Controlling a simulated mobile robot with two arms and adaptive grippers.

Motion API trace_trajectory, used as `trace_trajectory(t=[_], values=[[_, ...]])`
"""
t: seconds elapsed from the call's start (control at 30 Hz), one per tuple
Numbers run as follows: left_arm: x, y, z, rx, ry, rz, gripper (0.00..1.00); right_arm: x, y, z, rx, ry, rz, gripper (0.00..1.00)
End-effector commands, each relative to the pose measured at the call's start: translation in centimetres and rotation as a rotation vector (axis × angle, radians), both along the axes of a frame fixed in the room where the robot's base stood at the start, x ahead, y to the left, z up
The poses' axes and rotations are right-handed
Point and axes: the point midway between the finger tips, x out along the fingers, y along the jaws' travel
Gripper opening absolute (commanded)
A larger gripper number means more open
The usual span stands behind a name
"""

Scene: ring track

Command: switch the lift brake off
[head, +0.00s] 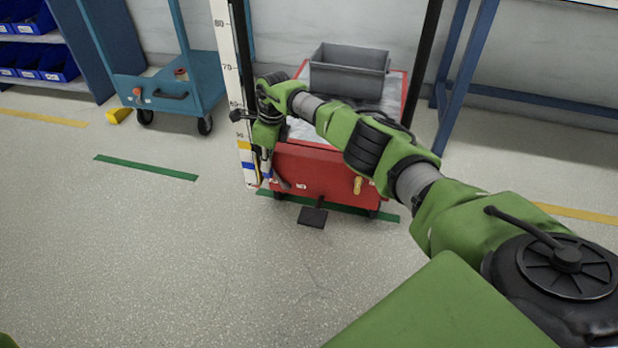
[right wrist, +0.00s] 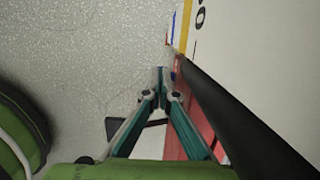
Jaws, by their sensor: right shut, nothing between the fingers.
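The red lift (head: 325,172) stands ahead of me with its front face toward me. A black pedal (head: 313,216) sticks out low at its front, near the floor. It shows partly behind the fingers in the right wrist view (right wrist: 114,126). A small yellow handle (head: 357,185) is on the right of the red front. I cannot tell which part is the brake. My right gripper (head: 266,178) points down at the lift's left front corner, beside the scale post. In the right wrist view its fingers (right wrist: 161,72) meet at the tips, shut and empty. My left gripper is out of view.
A white scale post (head: 228,75) with coloured bands rises at the lift's left. A grey bin (head: 348,75) sits on the lift. A blue cart (head: 160,88) stands at the back left, near shelves with blue bins (head: 53,62). The floor in front is clear.

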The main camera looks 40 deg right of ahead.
Motion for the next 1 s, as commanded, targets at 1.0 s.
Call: trace_trajectory(t=[1.0], values=[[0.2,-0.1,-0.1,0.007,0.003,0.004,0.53,-1.7,-1.4,11.8,0.0,0.0,0.0,0.0]])
